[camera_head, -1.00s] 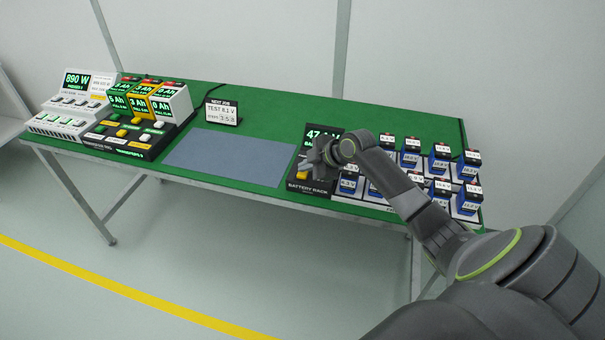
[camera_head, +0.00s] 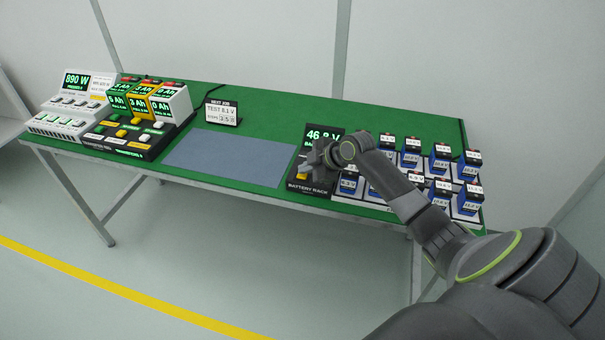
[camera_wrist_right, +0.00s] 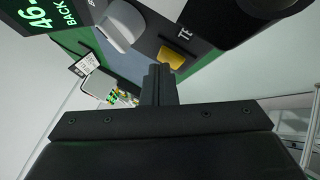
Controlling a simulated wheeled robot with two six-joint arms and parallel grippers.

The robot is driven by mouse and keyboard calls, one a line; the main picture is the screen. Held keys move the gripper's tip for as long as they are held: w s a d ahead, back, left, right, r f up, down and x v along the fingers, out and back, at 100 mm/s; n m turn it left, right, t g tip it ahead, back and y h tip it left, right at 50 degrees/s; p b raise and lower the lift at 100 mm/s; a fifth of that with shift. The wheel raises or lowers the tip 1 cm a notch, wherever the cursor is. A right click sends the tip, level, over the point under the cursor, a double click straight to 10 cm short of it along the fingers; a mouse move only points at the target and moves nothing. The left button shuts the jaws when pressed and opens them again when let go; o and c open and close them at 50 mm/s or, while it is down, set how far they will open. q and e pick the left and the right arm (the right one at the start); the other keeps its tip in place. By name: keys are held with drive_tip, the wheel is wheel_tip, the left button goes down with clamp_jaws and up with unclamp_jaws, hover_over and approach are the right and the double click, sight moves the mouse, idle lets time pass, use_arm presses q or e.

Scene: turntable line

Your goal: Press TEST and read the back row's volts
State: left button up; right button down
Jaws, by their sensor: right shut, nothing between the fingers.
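The battery rack panel (camera_head: 308,188) is dark, at the right part of the green table. Its green-lit display (camera_head: 322,135) reads 46.8 V in the head view; the wrist view shows the display (camera_wrist_right: 45,18) cut off, with "46" and "BACK". The yellow TEST button (camera_wrist_right: 170,57) and a pale knob (camera_wrist_right: 118,27) are on the panel. My right gripper (camera_head: 312,163) is shut and empty over the panel. In the wrist view its fingertips (camera_wrist_right: 158,72) are close to the button; I cannot tell whether they touch. My left gripper is not in view.
Blue batteries (camera_head: 410,157) with small readouts stand in two rows right of the panel, partly behind my arm. A NEXT JOB sign (camera_head: 222,112) reads TEST 8.1 V. A grey-blue mat (camera_head: 230,157) is clear. Chargers and packs (camera_head: 140,110) stand at the left.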

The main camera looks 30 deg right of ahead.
sight(306, 176)
drive_tip(key=shift+r+p, duration=0.65)
drive_tip(key=shift+r, duration=0.2)
wheel_tip(306, 176, up, 5)
drive_tip(key=p, duration=0.4)
idle(0.8)
